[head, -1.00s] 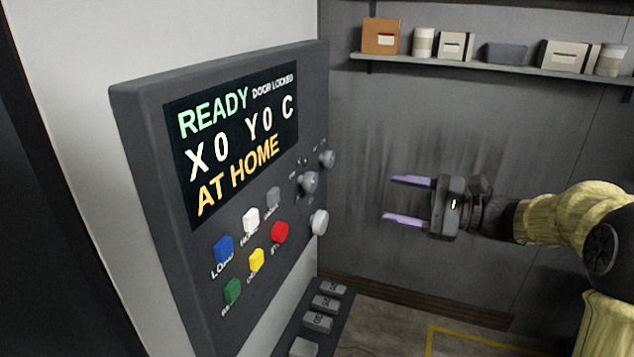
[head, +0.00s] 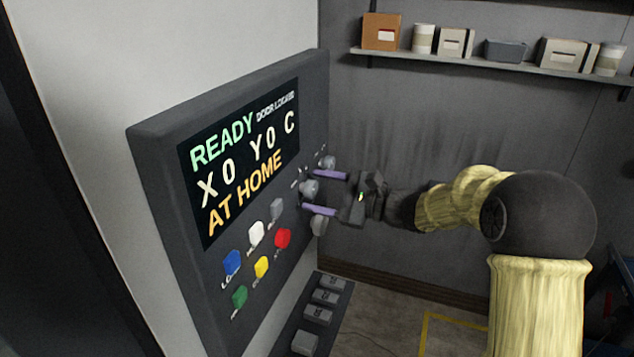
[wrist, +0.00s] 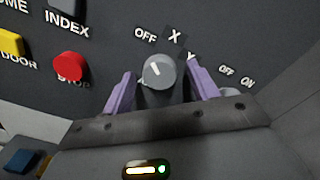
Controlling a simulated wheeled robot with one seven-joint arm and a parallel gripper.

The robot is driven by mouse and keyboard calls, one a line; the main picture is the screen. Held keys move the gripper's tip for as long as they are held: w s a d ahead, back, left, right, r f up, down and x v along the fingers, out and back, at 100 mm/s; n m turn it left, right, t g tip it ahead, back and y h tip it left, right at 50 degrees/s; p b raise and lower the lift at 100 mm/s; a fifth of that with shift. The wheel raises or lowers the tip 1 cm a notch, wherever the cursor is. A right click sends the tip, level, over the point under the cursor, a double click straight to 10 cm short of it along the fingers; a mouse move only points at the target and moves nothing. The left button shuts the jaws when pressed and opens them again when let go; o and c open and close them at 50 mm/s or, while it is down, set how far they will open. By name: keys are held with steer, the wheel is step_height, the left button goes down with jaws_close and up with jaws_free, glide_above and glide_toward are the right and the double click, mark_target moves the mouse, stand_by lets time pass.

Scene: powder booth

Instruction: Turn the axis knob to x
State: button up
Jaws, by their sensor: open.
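The axis knob (wrist: 160,70) is a grey round knob on the dark panel, with OFF, X and Y printed around its upper side. Its white mark points up and left, toward OFF. In the head view the knob (head: 309,189) is the middle one of the knobs at the panel's right edge. My gripper (head: 312,190) is open, with one purple finger on each side of this knob. In the wrist view the fingers of my gripper (wrist: 161,76) flank the knob, with small gaps seeming to show.
The display (head: 240,165) reads READY, DOOR LOCKED, X0 Y0 C, AT HOME. Another knob (head: 327,162) sits above and one (head: 319,225) below, close to my fingers. A red stop button (head: 283,238) and other coloured buttons are to the left. A shelf (head: 470,61) hangs behind.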

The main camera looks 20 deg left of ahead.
steer(key=shift+a, duration=0.45)
steer(key=c, duration=1)
